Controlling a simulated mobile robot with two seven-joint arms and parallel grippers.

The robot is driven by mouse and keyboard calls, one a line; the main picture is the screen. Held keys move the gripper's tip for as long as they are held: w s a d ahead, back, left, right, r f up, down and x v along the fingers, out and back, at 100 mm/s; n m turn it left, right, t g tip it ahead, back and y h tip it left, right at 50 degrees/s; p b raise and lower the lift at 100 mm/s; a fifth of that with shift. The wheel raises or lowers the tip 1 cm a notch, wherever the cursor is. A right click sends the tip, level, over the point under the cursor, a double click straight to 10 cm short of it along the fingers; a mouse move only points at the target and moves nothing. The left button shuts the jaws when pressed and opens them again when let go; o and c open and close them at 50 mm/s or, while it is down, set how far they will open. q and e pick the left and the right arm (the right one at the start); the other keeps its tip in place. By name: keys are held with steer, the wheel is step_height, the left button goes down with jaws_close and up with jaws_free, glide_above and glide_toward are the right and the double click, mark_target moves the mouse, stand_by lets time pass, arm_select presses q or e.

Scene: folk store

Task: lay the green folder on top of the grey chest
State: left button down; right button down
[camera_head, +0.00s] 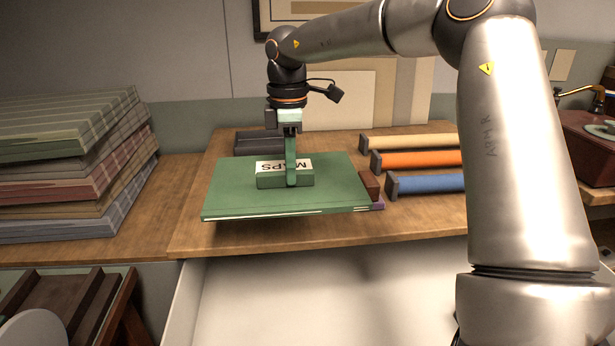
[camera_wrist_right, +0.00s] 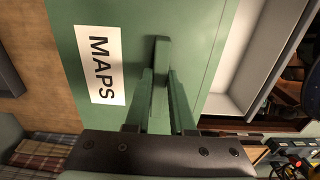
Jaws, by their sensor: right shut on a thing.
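The green folder (camera_head: 335,190) lies flat, with a white label reading MAPS and a raised green grip bar (camera_head: 270,182) on its upper face. It also shows in the wrist view (camera_wrist_right: 205,50). My right gripper (camera_head: 291,180) points down and is shut on the bar; its fingers close around it in the wrist view (camera_wrist_right: 160,75). The folder is over the wooden top (camera_head: 200,240); a dark shadow runs under its front edge, and I cannot tell whether it touches. A pale grey open drawer (camera_head: 330,300), apparently the grey chest's, lies below that top. My left gripper is not in view.
A dark grey box (camera_head: 258,142) stands behind the folder. A small brown block (camera_head: 369,184) is at its right edge. Cream, orange (camera_head: 415,160) and blue rolls lie to the right. Stacked plaid cloths (camera_head: 70,165) stand at the left.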

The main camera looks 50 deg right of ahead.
steer(key=w+d+f, duration=0.2)
steer(key=w, duration=0.1)
steer(key=w+d+f+p, duration=0.1)
steer(key=w+d, duration=0.1)
steer(key=w+f, duration=0.1)
steer(key=w+d+f, duration=0.1)
steer(key=f, duration=0.1)
steer(key=w+d+f, duration=0.1)
steer(key=shift+d+f+p, duration=0.15)
steer(key=shift+f+p, duration=0.2)
steer(key=shift+p, duration=0.05)
steer(key=shift+w+d+f, duration=0.2)
steer(key=shift+f, duration=0.2)
step_height(320, 180, down, 3)
steer(key=shift+f, duration=0.1)
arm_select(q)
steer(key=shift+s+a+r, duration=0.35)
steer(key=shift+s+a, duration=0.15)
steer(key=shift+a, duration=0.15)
arm_select(e)
steer(key=c, duration=1.2)
jaws_free()
steer(key=shift+f, duration=0.15)
steer(key=shift+c, duration=0.2)
steer(key=o, duration=0.5)
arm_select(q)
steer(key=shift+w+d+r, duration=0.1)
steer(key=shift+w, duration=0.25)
